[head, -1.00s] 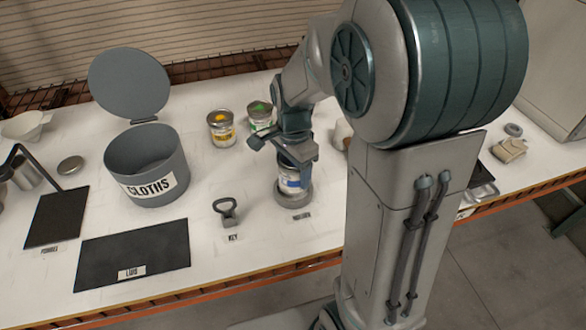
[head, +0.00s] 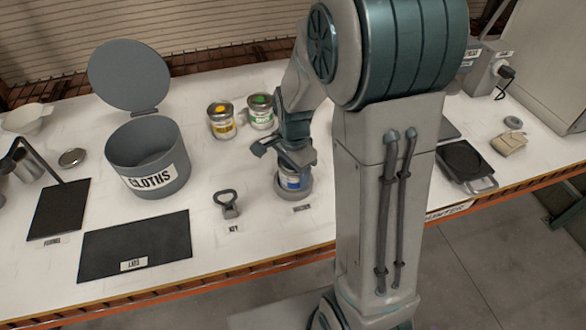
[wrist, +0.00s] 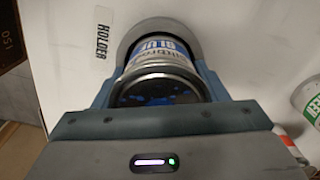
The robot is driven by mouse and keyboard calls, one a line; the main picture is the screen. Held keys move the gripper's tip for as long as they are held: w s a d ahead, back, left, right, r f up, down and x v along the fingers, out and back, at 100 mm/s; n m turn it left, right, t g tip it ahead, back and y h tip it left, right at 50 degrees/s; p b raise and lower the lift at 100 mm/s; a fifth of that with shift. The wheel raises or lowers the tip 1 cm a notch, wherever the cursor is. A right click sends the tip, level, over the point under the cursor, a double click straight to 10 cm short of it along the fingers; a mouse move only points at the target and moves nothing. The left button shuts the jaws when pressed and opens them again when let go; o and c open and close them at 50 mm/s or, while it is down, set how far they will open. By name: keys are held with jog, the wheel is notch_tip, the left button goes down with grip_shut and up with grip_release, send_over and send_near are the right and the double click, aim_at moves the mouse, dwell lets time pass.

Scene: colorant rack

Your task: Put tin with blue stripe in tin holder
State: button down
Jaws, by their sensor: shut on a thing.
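The tin with the blue stripe (head: 291,181) stands in the round grey tin holder (head: 294,194) on the white table. In the wrist view the tin (wrist: 160,66) has a blue label and dark blue contents in its open top, and the holder (wrist: 136,38) curves around its base. My gripper (head: 292,166) is above the holder, with its fingers shut on the tin's sides. In the wrist view my gripper (wrist: 158,90) spans the tin's upper part. Whether the tin's base rests fully on the holder's floor is hidden.
A yellow-labelled tin (head: 221,121) and a green-labelled tin (head: 260,111) stand behind my gripper. A key tool (head: 228,204) lies left of the holder. The grey cloths bin (head: 147,159) and a dark lids mat (head: 135,246) are further left. A black pan-like item (head: 466,163) lies right.

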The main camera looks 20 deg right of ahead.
jog(key=shift+c, duration=1.3)
grip_release()
jog(key=shift+f, duration=0.1)
notch_tip(320, 180, up, 11)
jog(key=shift+r, duration=0.1)
jog(key=shift+s+r, duration=0.15)
jog(key=shift+r, duration=0.45)
jog(key=s+r+n+t, duration=0.1)
jog(key=s+n+t, duration=0.2)
jog(key=s+n, duration=1)
jog(key=shift+s+r+n, duration=0.2)
jog(key=shift+s+n, duration=0.2)
jog(key=shift+s, duration=0.2)
